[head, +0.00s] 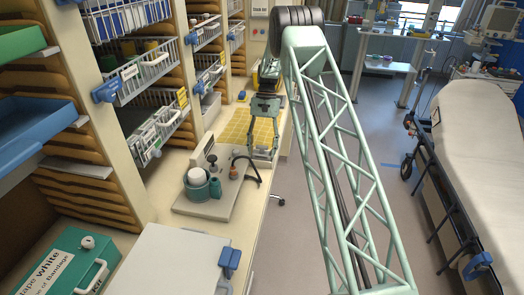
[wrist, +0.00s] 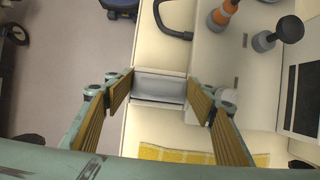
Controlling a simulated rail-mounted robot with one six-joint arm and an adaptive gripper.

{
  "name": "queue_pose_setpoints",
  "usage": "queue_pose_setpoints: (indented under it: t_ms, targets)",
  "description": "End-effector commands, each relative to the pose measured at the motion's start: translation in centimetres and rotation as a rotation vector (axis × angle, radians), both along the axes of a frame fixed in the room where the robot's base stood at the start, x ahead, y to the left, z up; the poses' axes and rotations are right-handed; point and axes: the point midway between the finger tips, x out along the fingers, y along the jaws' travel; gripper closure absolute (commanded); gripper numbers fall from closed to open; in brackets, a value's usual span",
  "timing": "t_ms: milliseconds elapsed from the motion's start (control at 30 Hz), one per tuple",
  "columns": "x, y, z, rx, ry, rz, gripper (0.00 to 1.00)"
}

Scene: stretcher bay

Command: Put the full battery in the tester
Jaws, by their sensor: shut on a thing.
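My gripper (head: 262,152) is low over the bench's right edge in the head view. In the wrist view its two brown-padded fingers (wrist: 160,95) are closed on the sides of a pale grey block (wrist: 160,87). The block shows no label, so I cannot tell its charge; it looks like a battery. A pale device with a dark screen (wrist: 305,98) stands at the right of the wrist view, apart from the gripper. It may be the tester, but its front is cut off. The block's underside is hidden.
A yellow gridded mat (head: 235,128) lies on the bench behind a grey board (head: 212,208). A stretcher (head: 470,130) stands right.

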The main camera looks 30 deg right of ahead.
Motion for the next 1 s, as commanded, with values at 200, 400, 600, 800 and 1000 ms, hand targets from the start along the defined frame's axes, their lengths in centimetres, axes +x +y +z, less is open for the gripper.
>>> queue_pose_setpoints:
  t_ms: [200,400,600,800,1000]
  targets:
    - [0.01,-0.01,-0.09,0.000,0.000,0.000,0.69]
    - [0.00,0.00,-0.24,0.000,0.000,0.000,0.39]
    - [0.00,0.00,-0.23,0.000,0.000,0.000,0.36]
    - [0.00,0.00,-0.12,0.000,0.000,0.000,0.36]
    - [0.25,-0.19,0.62,-0.001,-0.002,0.000,0.36]
